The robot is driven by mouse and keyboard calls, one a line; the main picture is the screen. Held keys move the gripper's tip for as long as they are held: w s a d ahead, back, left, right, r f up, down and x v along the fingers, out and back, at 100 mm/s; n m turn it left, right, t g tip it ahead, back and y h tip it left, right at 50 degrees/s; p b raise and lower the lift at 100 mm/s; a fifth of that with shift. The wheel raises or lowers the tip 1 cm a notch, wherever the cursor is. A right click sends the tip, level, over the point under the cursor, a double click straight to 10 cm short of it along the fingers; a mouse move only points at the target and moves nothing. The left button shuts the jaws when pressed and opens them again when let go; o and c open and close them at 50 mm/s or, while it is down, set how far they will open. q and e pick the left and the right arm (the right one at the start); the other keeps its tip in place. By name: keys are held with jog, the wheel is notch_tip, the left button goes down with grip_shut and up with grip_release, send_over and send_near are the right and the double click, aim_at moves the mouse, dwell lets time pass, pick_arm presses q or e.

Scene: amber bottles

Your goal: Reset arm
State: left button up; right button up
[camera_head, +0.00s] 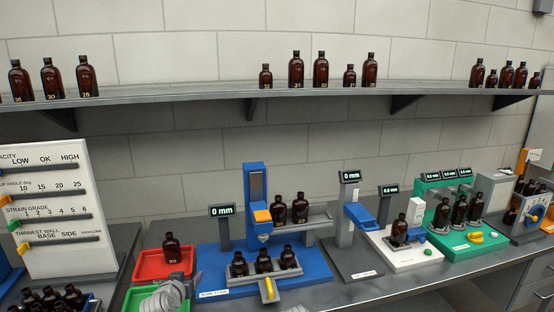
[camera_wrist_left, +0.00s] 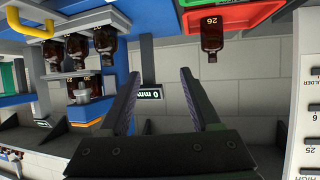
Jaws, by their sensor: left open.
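My left gripper (camera_wrist_left: 158,73) is open, with nothing between its two dark fingers in the left wrist view. In the head view my left arm's grey end (camera_head: 168,294) shows low at the left, in front of the green tray (camera_head: 133,299). An amber bottle marked 26 (camera_head: 171,248) stands in the red tray (camera_head: 145,267) just beyond. That bottle also shows in the upside-down left wrist view (camera_wrist_left: 212,40), apart from the fingers. My right gripper is not clearly seen.
A blue station (camera_head: 213,283) with several bottles and a yellow handle (camera_head: 269,288) stands right of the trays. A white gauge board (camera_head: 52,205) stands left. More instruments line the right. A shelf (camera_head: 200,98) holds bottles above.

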pick_arm(q)
jog(key=s+d+f+m+g+h+b, duration=0.3)
jog(key=s+d+f+g, duration=0.35)
jog(key=d+f, duration=0.7)
jog(key=s+d+f+g+y+b, duration=0.2)
jog(key=s+d+f+g, duration=0.1)
jog(key=s, duration=0.5)
jog(key=s+d+f+m+g+y+b, duration=0.1)
jog(key=s+d+f+g+y+b, duration=0.1)
jog(key=s, duration=0.6)
jog(key=shift+s+d+f+g, duration=0.3)
jog(key=shift+d+f+g, duration=0.5)
jog(key=shift+f+g, duration=0.05)
